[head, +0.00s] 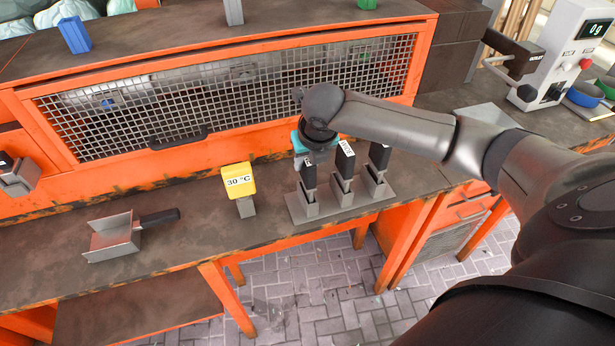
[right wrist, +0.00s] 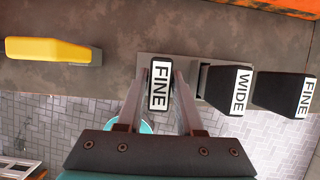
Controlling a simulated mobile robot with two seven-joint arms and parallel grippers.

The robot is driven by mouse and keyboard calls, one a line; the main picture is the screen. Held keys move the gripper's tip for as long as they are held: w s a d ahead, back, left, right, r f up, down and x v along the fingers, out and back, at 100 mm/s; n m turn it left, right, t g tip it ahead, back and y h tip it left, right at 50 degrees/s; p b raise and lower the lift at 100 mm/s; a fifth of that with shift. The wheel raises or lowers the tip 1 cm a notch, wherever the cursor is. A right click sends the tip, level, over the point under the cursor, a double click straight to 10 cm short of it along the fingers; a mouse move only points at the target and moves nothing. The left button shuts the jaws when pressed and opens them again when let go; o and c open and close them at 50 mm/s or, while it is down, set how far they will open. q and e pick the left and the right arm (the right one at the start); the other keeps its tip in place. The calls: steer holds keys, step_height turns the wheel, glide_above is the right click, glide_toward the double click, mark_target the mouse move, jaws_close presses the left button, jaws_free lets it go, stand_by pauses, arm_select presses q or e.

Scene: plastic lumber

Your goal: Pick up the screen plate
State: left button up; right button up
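Three screen plates with black, labelled handles stand in a grey metal rack (head: 345,203) at the front edge of the bench. The left handle reads FINE (right wrist: 159,86), the middle one WIDE (right wrist: 230,90), the right one FINE (right wrist: 287,94). My right gripper (right wrist: 160,82) is above the left FINE plate, with its two fingers on either side of that handle. The fingers look spread, with narrow gaps beside the handle. In the head view my right arm hides part of the gripper and handle. My left gripper is not in view.
A yellow 30 °C block (head: 239,180) stands left of the rack. A metal scoop with a black handle (head: 116,237) lies further left. An orange cabinet with a mesh front (head: 240,85) rises behind the bench. A white device with a display (head: 570,50) is at right.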

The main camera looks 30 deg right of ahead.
jaws_close()
stand_by(0.9)
